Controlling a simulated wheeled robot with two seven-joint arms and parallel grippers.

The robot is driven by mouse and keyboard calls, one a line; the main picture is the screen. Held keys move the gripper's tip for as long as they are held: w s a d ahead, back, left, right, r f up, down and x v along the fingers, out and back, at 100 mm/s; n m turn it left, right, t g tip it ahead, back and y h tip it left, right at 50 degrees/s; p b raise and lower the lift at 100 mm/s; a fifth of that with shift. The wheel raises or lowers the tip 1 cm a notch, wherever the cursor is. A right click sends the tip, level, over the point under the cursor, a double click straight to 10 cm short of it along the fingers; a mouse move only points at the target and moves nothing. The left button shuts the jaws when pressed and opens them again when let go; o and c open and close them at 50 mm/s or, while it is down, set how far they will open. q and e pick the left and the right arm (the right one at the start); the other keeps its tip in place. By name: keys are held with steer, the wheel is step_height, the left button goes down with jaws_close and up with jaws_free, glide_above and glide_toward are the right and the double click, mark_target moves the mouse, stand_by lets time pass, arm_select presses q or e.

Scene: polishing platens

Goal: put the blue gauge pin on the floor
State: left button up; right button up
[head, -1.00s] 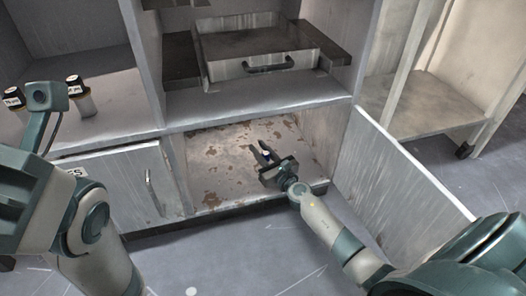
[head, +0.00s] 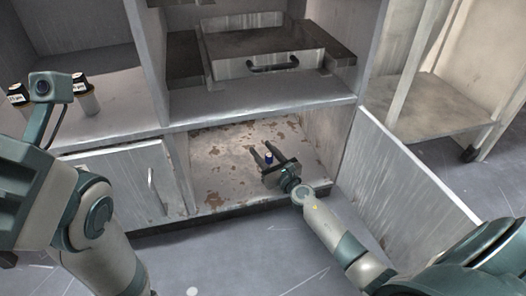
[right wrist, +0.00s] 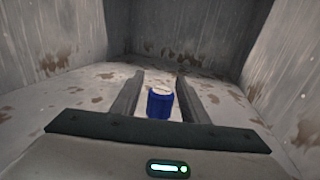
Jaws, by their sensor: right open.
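The blue gauge pin (head: 268,157) stands upright on the worn floor of the open lower cabinet compartment (head: 222,170). It is a short blue cylinder with a pale top, and it also shows in the right wrist view (right wrist: 160,102). My right gripper (head: 264,152) is inside the compartment, open, with one finger on each side of the pin. In the right wrist view the fingers (right wrist: 158,92) appear apart from the pin, with a gap on both sides. My left arm comes in at the left, but its gripper fingers are not in view.
An open cabinet door (head: 407,175) stands to the right of my right arm. A shut door (head: 120,182) is left of the compartment. A shelf above holds a drawer box (head: 262,50). Two labelled bottles (head: 88,100) stand on the left shelf. Grey floor (head: 240,262) lies clear in front.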

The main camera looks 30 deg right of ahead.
mark_target(271, 161)
steer(key=shift+r, duration=0.15)
steer(key=s, duration=1.1)
steer(key=shift+d, duration=0.15)
steer(key=shift+s, duration=0.5)
